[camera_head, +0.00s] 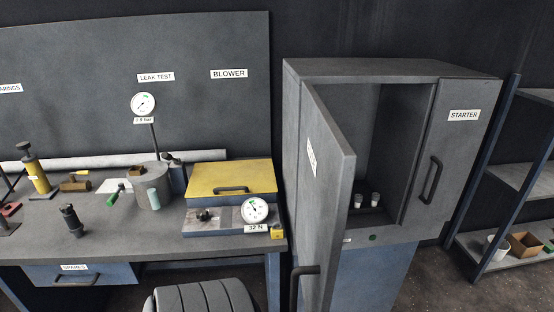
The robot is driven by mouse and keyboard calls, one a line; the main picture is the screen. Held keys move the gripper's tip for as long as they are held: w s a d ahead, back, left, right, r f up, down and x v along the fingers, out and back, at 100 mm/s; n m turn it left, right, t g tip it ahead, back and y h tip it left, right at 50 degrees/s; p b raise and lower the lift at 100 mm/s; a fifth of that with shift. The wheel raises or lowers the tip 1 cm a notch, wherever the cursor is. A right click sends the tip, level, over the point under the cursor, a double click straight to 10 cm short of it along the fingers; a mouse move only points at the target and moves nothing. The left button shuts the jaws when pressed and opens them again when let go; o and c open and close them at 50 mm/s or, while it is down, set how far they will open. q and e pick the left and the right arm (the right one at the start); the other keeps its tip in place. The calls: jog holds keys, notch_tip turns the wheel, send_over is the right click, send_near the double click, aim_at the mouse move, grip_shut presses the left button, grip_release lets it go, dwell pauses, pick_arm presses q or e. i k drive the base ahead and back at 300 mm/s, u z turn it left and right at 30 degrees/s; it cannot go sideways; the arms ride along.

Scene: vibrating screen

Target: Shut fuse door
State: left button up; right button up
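The fuse door (326,200) is a grey panel on the left side of the cabinet (375,70). It stands wide open, swung out towards me and hinged at the cabinet's left edge. Its white label (311,158) is seen at a steep angle and I cannot read it fully. A dark bar handle (304,284) is low on the door's outer left face. Inside the open compartment (365,150), two small whitish fuse-like pieces (374,199) stand on the floor of it. Neither of my grippers is in view.
The closed STARTER door (455,150) with its handle (431,181) is right of the opening. A workbench (140,243) with gauges, tools and a yellow-lidded box (230,178) stands left. A dark ribbed object (203,298) is before it. Shelves (515,175) stand right.

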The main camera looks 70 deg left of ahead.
aim_at(328, 161)
jog(key=u, duration=1.9)
